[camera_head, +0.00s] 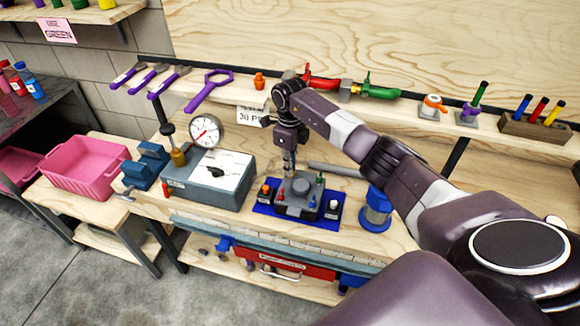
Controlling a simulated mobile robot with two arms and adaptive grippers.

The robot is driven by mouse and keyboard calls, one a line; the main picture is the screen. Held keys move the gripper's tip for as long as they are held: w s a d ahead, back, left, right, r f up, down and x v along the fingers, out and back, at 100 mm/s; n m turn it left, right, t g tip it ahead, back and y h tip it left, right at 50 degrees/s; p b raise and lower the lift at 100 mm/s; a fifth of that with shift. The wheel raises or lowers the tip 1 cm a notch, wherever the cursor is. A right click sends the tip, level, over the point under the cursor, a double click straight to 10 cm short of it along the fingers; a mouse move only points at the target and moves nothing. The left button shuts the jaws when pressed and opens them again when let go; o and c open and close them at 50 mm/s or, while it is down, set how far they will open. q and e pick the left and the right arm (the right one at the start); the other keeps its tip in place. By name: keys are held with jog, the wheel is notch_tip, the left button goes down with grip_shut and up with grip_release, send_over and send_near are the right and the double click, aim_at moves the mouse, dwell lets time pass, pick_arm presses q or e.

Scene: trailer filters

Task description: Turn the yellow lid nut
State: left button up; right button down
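My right gripper (289,164) points down over a dark grey housing (297,196) on a blue mat (263,209) on the workbench. The fingertips are at or just above the back of the housing; I cannot tell whether they touch it. The fingers are small and look close together, and whether they are open or shut is unclear. Small green and red fittings stand around the housing. I cannot make out a yellow lid nut; the gripper may hide it. My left gripper is not in view.
An orange-capped block (266,193) and a white-capped block (333,207) flank the housing. A grey gauge box (208,182) stands left, a blue-and-grey cylinder (376,210) right. A shelf behind holds purple wrenches (209,90) and valves. A pink bin (84,167) is far left.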

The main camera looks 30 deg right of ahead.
jog(key=shift+m, duration=0.3)
jog(key=m, duration=0.2)
jog(key=shift+m+b, duration=0.35)
jog(key=shift+m, duration=0.05)
jog(key=m, duration=0.4)
jog(key=shift+m, duration=0.3)
jog(key=m, duration=0.3)
jog(key=shift+m, duration=2.3)
jog(key=c, duration=2.2)
grip_release()
jog(key=shift+o, duration=0.2)
